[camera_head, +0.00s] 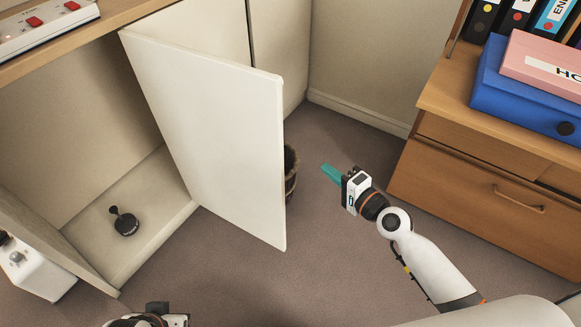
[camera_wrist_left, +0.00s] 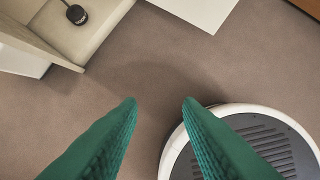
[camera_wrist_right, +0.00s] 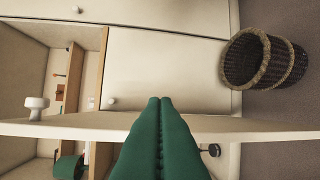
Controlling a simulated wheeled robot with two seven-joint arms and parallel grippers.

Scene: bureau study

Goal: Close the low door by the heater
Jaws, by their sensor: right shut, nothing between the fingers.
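The low door (camera_head: 215,130) is a plain white panel standing wide open from the low cabinet (camera_head: 150,195). Part of it also shows at the top of the left wrist view (camera_wrist_left: 200,8). My right gripper (camera_head: 328,172) is shut and empty, to the right of the door's free edge, with a gap of floor between them in the head view. In the right wrist view its green fingers (camera_wrist_right: 160,100) overlap the door's edge (camera_wrist_right: 60,126); a white knob (camera_wrist_right: 36,104) shows there. My left gripper (camera_wrist_left: 160,100) is open and empty over the floor. A white heater-like unit (camera_head: 38,270) stands at lower left.
A small black object (camera_head: 125,222) lies on the cabinet floor. A wicker basket (camera_wrist_right: 262,60) stands behind the door. A wooden drawer unit (camera_head: 470,185) with a blue box file (camera_head: 520,95) is at right.

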